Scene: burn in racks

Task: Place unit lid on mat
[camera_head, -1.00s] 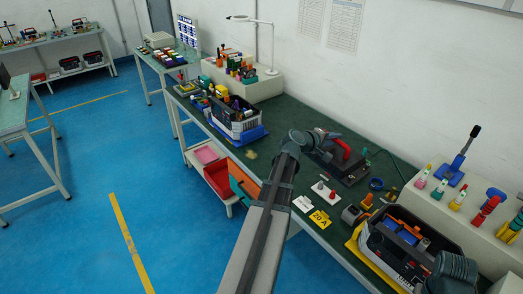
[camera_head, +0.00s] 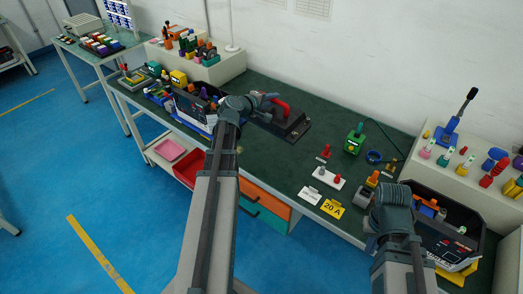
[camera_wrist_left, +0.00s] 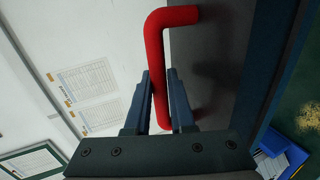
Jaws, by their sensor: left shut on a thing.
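My left gripper (camera_head: 262,103) is shut on the red handle (camera_wrist_left: 158,75) of the dark unit lid (camera_head: 288,124). In the left wrist view the handle stands between the two fingers (camera_wrist_left: 160,100), and the lid's dark plate (camera_wrist_left: 212,55) fills the right side. The lid is over the dark green bench mat (camera_head: 260,155), right of the left crate; I cannot tell whether it touches. My right arm's wrist (camera_head: 393,205) is in front of the open black unit (camera_head: 448,225) at the right; its fingers are hidden.
A crate of parts (camera_head: 190,108) stands left of the lid. A green device (camera_head: 354,139), white switch block (camera_head: 326,177), white card (camera_head: 309,195) and yellow 20 A card (camera_head: 332,208) lie to the right. Raised shelves run along the wall. Clear mat lies in front of the lid.

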